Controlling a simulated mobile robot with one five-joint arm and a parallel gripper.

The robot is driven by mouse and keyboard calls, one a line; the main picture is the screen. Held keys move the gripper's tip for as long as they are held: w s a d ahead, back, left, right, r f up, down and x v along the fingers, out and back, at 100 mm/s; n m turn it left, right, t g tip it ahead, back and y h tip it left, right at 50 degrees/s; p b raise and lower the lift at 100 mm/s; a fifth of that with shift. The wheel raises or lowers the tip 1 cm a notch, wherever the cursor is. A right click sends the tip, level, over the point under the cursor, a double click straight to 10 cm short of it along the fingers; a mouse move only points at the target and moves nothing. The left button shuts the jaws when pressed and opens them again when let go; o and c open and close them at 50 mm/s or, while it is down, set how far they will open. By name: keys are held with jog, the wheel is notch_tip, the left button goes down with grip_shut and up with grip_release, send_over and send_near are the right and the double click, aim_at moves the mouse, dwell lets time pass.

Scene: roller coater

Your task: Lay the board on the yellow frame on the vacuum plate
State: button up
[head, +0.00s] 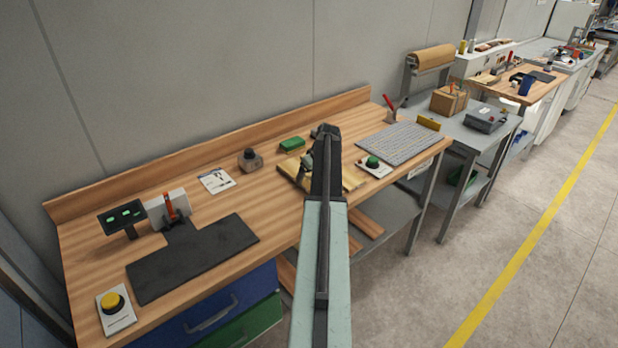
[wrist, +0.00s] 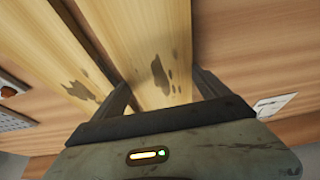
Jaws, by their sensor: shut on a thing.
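Pale yellow wooden boards (head: 291,168) lie on the workbench, partly hidden by my arm in the head view. In the wrist view my gripper (wrist: 162,82) has one finger on each side of a stained board (wrist: 150,45) and is shut on it. A second board (wrist: 62,55) lies just left of it. In the head view my gripper (head: 307,165) is low over the boards. A grey perforated plate (head: 400,143), apparently the vacuum plate, lies to the right. A small yellow piece (head: 429,123) sits at its far right corner; I cannot make out a whole frame.
A green button box (head: 373,165) stands between boards and plate. A green block (head: 292,145) and a dark-knobbed box (head: 250,160) stand behind. A dark mat (head: 195,258) and yellow button box (head: 114,305) are at left. Bare wood separates mat and boards.

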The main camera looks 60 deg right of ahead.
notch_tip(320, 180, up, 4)
jog(key=p, duration=0.3)
jog(key=shift+f, duration=0.1)
jog(key=s+a, duration=0.2)
jog(key=a, duration=0.2)
jog(key=s+a, duration=0.3)
jog(key=a, duration=0.2)
jog(key=s+a+p, duration=0.1)
jog(key=s+a, duration=0.2)
jog(key=a, duration=0.1)
jog(key=shift+s+a+r, duration=0.25)
jog(key=shift+a+r, duration=0.1)
